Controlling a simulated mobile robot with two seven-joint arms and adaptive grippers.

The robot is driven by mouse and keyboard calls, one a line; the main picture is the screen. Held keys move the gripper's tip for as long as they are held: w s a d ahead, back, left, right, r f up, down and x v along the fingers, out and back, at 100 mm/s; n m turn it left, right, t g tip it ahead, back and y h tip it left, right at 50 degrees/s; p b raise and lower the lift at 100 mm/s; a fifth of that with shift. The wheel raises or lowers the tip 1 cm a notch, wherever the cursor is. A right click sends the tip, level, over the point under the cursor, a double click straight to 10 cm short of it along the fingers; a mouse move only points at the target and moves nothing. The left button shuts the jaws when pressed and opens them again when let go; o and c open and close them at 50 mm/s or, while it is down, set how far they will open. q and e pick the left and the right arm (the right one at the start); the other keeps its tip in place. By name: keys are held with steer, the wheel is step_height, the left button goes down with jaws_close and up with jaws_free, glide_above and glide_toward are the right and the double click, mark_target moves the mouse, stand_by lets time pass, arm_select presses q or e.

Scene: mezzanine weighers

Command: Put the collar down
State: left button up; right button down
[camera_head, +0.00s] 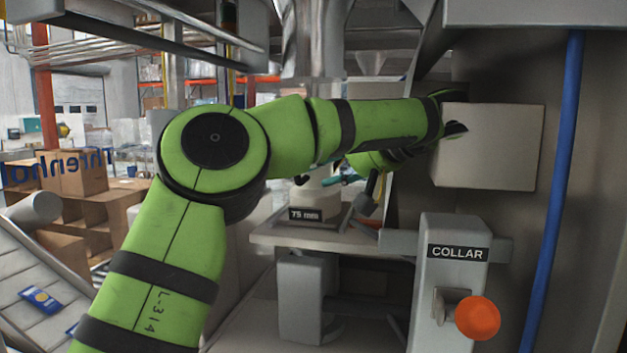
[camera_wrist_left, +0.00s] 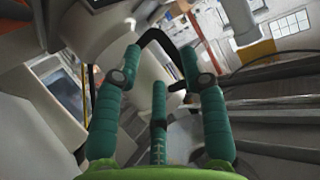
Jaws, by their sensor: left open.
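A pale, rounded part (camera_head: 316,188) with a "75 mm" plate (camera_head: 305,214) stands on a grey shelf under the steel spout; I cannot tell whether it is the collar. A grey post (camera_head: 452,262) labelled "COLLAR" carries an orange knob (camera_head: 478,318) at the lower right. My left arm reaches across the picture, and my left gripper (camera_head: 347,190) is beside the pale part, partly hidden by the arm. In the wrist view my left gripper (camera_wrist_left: 160,62) has its teal fingers apart. A black curved bar (camera_wrist_left: 158,36) shows by the fingertips; I cannot tell whether they touch it.
A pale box (camera_head: 490,147) is on the right wall beside my wrist. A blue pipe (camera_head: 553,180) runs down the right side. The steel spout (camera_head: 316,40) hangs above the shelf (camera_head: 275,237). A conveyor (camera_head: 30,290) with packets is at the lower left, near cardboard boxes.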

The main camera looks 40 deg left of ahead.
arm_select(q)
steer(key=b+v, duration=0.1)
steer(key=v, duration=0.3)
steer(key=shift+d, duration=0.15)
steer(key=shift+d, duration=0.1)
stand_by(0.3)
